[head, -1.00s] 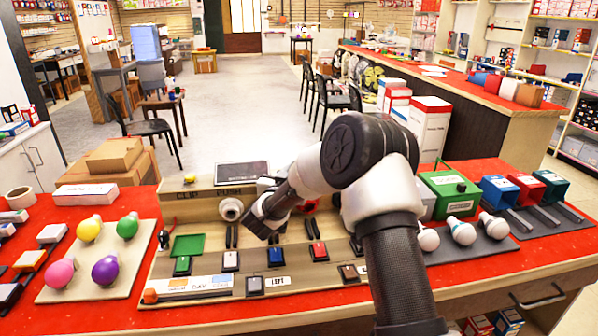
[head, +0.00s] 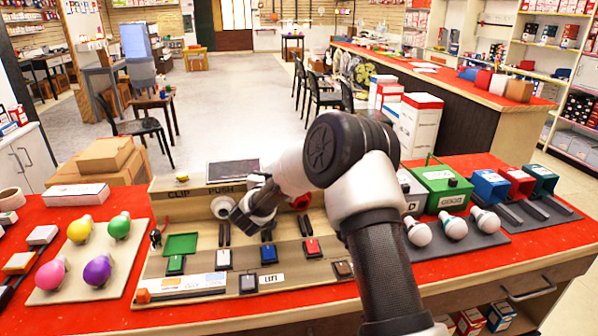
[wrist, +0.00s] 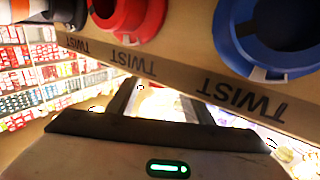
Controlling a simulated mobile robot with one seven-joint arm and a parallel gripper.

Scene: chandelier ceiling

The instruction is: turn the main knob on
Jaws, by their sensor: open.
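A wooden test board (head: 215,282) with sockets, switches and a raised back panel lies on the red counter. An orange knob-like part (head: 143,296) sits at its front left corner; I cannot tell whether it is the main knob or how it is set. My gripper (head: 243,222) is open, above the board's rear in front of the white socket (head: 222,207), and partly covers the panel. In the wrist view my gripper's fingers (wrist: 160,95) are apart with nothing between them. A red socket (wrist: 128,14) and a blue socket (wrist: 270,35) show above, beside "TWIST" labels.
Coloured bulbs (head: 97,270) sit on a tray left of the board. White bulbs (head: 453,227) and a green box (head: 440,187) stand to the right, with coloured boxes (head: 490,187) beyond. Rocker switches (head: 268,253) line the board below my gripper. My forearm covers the board's right side.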

